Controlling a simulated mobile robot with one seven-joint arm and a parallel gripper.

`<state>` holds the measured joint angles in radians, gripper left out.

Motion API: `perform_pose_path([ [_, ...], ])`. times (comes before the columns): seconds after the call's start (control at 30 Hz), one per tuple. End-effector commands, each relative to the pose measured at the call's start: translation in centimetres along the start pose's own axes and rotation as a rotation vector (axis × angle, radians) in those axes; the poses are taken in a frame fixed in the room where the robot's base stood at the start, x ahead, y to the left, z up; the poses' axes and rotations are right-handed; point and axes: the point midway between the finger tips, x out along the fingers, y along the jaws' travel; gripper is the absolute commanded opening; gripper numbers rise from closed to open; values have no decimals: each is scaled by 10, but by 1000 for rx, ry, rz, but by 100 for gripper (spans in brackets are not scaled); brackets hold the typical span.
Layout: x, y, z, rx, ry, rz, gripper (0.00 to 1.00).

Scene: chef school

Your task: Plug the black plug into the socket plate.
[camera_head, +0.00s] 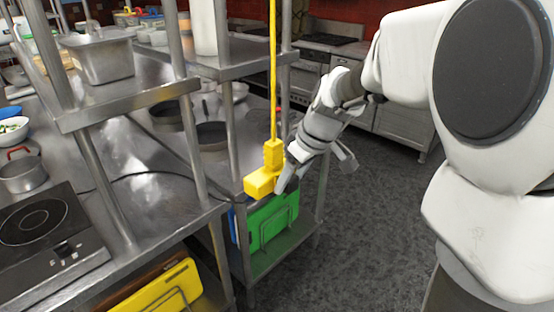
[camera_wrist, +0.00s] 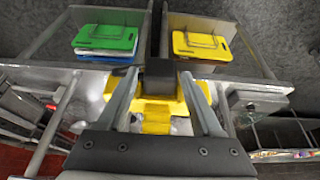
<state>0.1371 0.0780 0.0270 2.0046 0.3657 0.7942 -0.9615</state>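A black plug-like block (camera_wrist: 159,82) shows in the wrist view between and beyond my fingertips, against the yellow hanging box (camera_wrist: 116,88). A thin black cord leads left from it. My gripper (camera_wrist: 160,76) looks open, with a small gap on each side of the block. In the head view the yellow box (camera_head: 262,183) hangs on a yellow cable, and my gripper (camera_head: 284,182) is right beside its right side. The block is hidden there. The box may carry the socket plate, but no socket face shows clearly.
A steel table (camera_head: 150,190) with a hotplate (camera_head: 45,230) and a black cable (camera_head: 135,176) stands left. Steel posts and shelves are close to the box. Green boards (camera_head: 270,220) and a yellow board (camera_head: 165,290) sit below. The floor (camera_head: 350,250) at right is clear.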

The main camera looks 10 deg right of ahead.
Motion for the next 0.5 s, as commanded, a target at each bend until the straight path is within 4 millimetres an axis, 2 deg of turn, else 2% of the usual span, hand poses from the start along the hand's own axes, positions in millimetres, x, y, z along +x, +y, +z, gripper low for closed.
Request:
perform_pose_path([
  [0.03,0,0,0,0,0,0,77],
  [0.07,0,0,0,0,0,0,82],
  [0.37,-1,0,0,0,0,0,82],
  [0.5,-12,1,0,0,2,2,82],
])
